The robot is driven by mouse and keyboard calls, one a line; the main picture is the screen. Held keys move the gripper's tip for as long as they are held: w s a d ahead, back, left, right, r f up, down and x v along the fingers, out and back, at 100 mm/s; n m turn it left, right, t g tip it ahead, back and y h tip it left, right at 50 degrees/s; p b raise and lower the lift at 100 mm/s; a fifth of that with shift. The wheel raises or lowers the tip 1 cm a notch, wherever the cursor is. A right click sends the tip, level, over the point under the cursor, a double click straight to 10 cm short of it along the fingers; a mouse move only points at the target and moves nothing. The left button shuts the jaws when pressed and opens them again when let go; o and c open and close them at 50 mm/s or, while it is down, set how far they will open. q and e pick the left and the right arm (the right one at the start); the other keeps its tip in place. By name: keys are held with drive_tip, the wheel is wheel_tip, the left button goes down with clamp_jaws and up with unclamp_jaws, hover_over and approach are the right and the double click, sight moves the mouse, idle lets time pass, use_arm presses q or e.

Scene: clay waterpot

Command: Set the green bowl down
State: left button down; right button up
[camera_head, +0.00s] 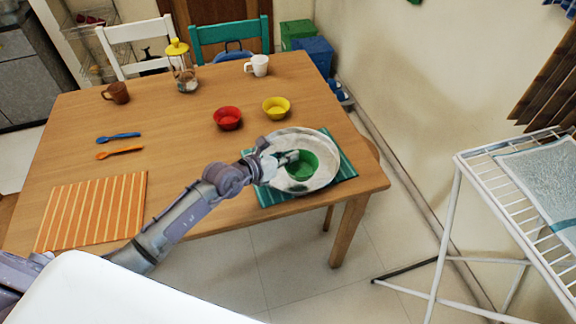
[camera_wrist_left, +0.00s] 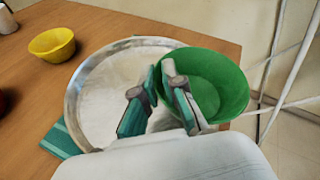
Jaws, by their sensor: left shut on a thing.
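The green bowl (camera_head: 303,165) shows over the metal tray (camera_head: 322,178), which lies on a teal striped mat (camera_head: 347,165) at the table's right end. My left gripper (camera_head: 290,158) is shut on the bowl's near-left rim. In the left wrist view the green bowl (camera_wrist_left: 215,82) sits between and right of the fingertips of my left gripper (camera_wrist_left: 160,82), over the right part of the tray (camera_wrist_left: 88,72). Whether the bowl's base touches the tray is hidden. My right gripper is not in view.
A yellow bowl (camera_head: 276,107) and a red bowl (camera_head: 227,118) stand behind the tray. A white mug (camera_head: 258,66), a brown mug (camera_head: 117,93) and a yellow-lidded jar (camera_head: 182,68) stand farther back. An orange striped mat (camera_head: 92,210) lies at left. A white drying rack (camera_head: 510,190) stands right.

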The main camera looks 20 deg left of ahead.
sight(287, 165)
use_arm(q)
drive_tip(key=shift+w+a+f, duration=0.4)
drive_tip(key=shift+w+f, duration=0.1)
drive_tip(key=shift+f+b, duration=0.55)
drive_tip(key=shift+f, duration=1.35)
drive_tip(key=shift+f, duration=0.1)
drive_tip(key=c, duration=1.3)
unclamp_jaws()
drive_tip(key=shift+o, duration=0.2)
